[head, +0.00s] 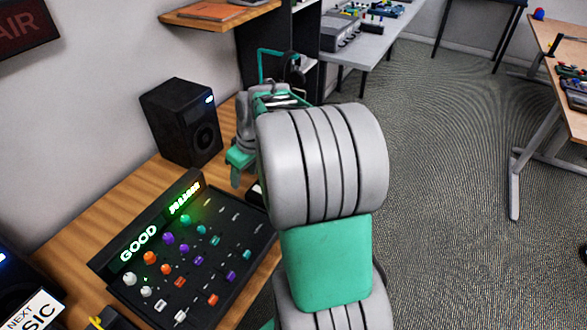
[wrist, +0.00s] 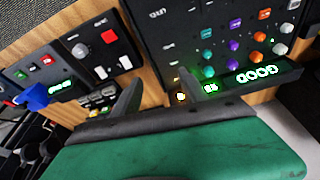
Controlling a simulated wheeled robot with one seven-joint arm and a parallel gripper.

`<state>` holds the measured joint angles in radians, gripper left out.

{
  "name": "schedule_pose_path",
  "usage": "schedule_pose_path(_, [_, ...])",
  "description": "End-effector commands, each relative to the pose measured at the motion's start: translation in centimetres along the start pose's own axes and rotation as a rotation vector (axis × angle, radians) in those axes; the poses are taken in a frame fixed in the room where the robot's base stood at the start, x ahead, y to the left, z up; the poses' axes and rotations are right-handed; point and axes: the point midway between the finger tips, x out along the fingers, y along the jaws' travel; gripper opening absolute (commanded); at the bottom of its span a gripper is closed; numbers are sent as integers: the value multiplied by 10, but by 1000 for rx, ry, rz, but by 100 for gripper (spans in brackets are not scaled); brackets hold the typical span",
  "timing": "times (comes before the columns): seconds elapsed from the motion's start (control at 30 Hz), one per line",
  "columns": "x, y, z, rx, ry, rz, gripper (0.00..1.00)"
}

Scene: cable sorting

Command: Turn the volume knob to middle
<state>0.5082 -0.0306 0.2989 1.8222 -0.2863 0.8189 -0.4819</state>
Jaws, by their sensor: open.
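My gripper (wrist: 161,77) shows in the wrist view with its two dark fingers spread and nothing held between them. In the head view, my gripper (head: 238,165) is partly hidden behind my arm, above the desk beyond the mixer. The black mixer (head: 215,262) has rows of orange, purple, teal and white knobs and a lit green "GOOD" display; it also shows in the wrist view (wrist: 190,45). A small panel in the wrist view carries a grey round knob (wrist: 107,50) beside a red button. No volume label is readable, so I cannot tell which knob is the volume knob.
A black speaker (head: 180,122) stands on the wooden desk behind the mixer. Small panels with buttons, a blue part (wrist: 36,97) and a green display lie left in the wrist view. A shelf (head: 220,14) hangs above.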

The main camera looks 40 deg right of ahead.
Motion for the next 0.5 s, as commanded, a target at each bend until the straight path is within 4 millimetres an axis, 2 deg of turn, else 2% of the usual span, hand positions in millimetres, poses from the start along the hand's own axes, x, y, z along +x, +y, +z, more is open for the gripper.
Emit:
schedule_pose_path(0.03, [11, 52, 6, -3, 5, -16, 51])
schedule_pose_path(0.1, [30, 109, 19, -41, 32, -30, 51])
schedule_pose_path(0.2, [53, 166, 45, -86, 71, -38, 51])
schedule_pose_path(0.33, [69, 200, 66, -122, 102, -37, 51])
schedule_pose_path(0.5, [91, 201, 65, -134, 107, -40, 51])
